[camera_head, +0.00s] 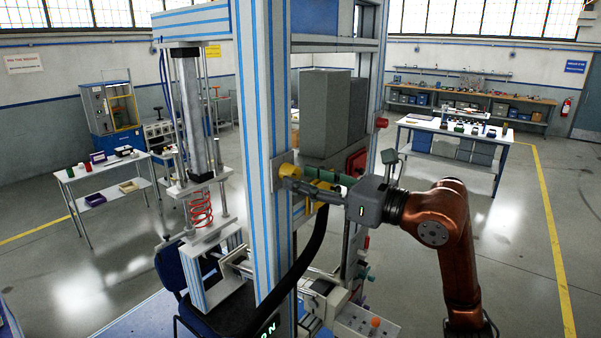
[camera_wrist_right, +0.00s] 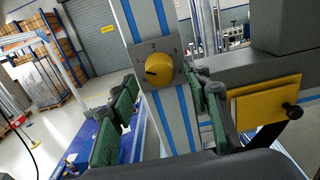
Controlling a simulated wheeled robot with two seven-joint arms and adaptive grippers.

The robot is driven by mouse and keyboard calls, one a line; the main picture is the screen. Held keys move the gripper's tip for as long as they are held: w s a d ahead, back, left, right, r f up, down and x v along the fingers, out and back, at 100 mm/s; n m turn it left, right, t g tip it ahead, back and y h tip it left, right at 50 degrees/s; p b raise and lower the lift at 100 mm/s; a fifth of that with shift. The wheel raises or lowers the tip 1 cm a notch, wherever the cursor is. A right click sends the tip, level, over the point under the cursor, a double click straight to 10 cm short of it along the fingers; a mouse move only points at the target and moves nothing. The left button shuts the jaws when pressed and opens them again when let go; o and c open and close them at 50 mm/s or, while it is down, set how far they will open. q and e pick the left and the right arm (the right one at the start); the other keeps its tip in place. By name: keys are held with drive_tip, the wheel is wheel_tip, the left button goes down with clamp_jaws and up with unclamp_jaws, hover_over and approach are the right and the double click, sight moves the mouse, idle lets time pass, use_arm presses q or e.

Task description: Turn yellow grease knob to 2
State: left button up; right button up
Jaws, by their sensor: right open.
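The yellow grease knob (camera_head: 290,170) sits on a grey plate on the blue-striped post of the machine. In the right wrist view the knob (camera_wrist_right: 160,70) is round, with a dark mark on its left side. Its plate (camera_wrist_right: 178,82) carries small digits along the top; a 2 seems to stand above the knob. My right gripper (camera_head: 306,182) is open close to the knob in the head view. In the wrist view its green-padded fingers (camera_wrist_right: 165,88) stand apart, left and right of the knob, with no visible contact. My left gripper is out of view.
A yellow block (camera_wrist_right: 265,100) with a black knob is right of the post in the wrist view. A grey box (camera_head: 325,110) stands behind the post. A black hose (camera_head: 308,255) hangs below my gripper. A blue chair (camera_head: 170,270) stands lower left.

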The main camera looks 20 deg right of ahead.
drive_tip(key=shift+w+a, duration=0.4)
drive_tip(key=shift+w, duration=0.15)
drive_tip(key=shift+c, duration=0.6)
drive_tip(key=c, duration=1)
drive_tip(key=shift+c, duration=0.2)
drive_tip(key=shift+m, duration=0.4)
drive_tip(key=m+b, duration=0.1)
drive_tip(key=m, duration=0.4)
drive_tip(key=shift+m, duration=0.3)
drive_tip(key=m+b, duration=0.1)
drive_tip(key=m, duration=0.4)
drive_tip(key=shift+s+b, duration=0.1)
drive_tip(key=shift+b, duration=0.2)
drive_tip(key=shift+m, duration=0.3)
